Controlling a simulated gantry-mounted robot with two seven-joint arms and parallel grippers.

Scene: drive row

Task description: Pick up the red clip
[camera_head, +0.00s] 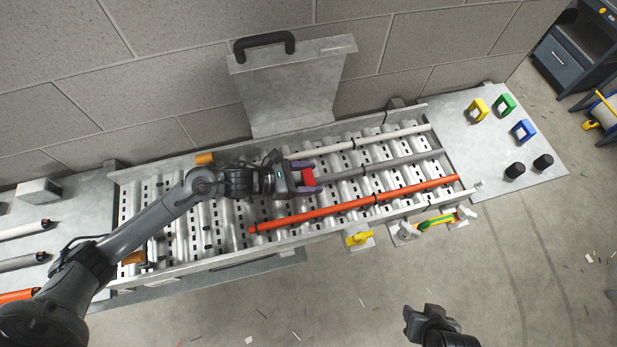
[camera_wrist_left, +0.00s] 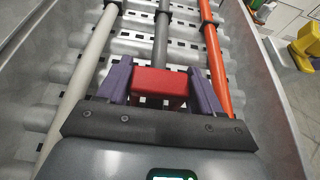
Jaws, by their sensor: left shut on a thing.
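The red clip (camera_wrist_left: 160,84) is a small block-like piece between the two purple fingers of my left gripper (camera_wrist_left: 162,88) in the left wrist view. In the head view the red clip (camera_head: 308,177) shows at the tip of my left gripper (camera_head: 306,178), over the metal tray. The gripper is shut on it. The clip is in line with the grey tube (camera_head: 400,163); I cannot tell whether it touches the tube. My right gripper (camera_head: 420,318) is at the bottom of the head view, away from the tray, and its jaw state is unclear.
The perforated tray (camera_head: 190,245) also holds a white tube (camera_head: 375,140) and an orange tube (camera_head: 345,207). Yellow (camera_head: 477,110), green (camera_head: 505,104) and blue (camera_head: 523,131) clips stand on the right plate. A raised metal lid (camera_head: 293,85) stands behind the tray.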

